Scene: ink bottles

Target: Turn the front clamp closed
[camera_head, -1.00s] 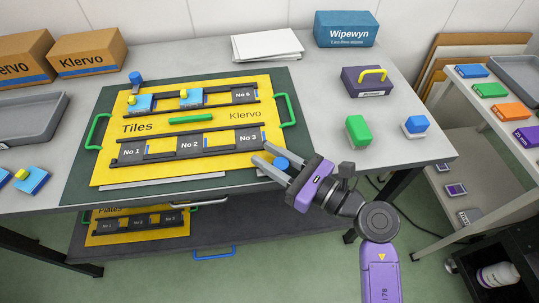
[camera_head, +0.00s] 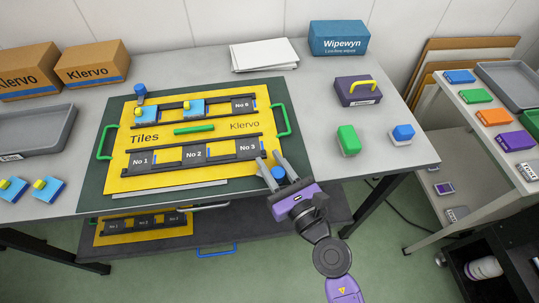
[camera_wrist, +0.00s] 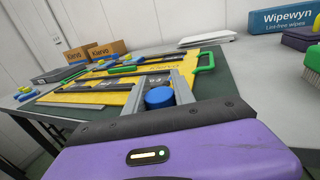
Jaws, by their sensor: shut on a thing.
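The front clamp shows as a round blue knob (camera_head: 278,172) at the front right corner of the dark green mat, just off the yellow Tiles board (camera_head: 205,168). My gripper (camera_head: 270,157) reaches in from the front, its two grey fingers on either side of the knob. In the wrist view the blue knob (camera_wrist: 159,97) sits between the fingers, close to the purple gripper body. The clamp's lower part is hidden by the fingers and gripper body. A second blue clamp (camera_head: 140,91) stands at the back left corner of the board.
Green handles (camera_head: 285,121) stand at both sides of the board, and a green bar (camera_head: 194,128) lies across its middle.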

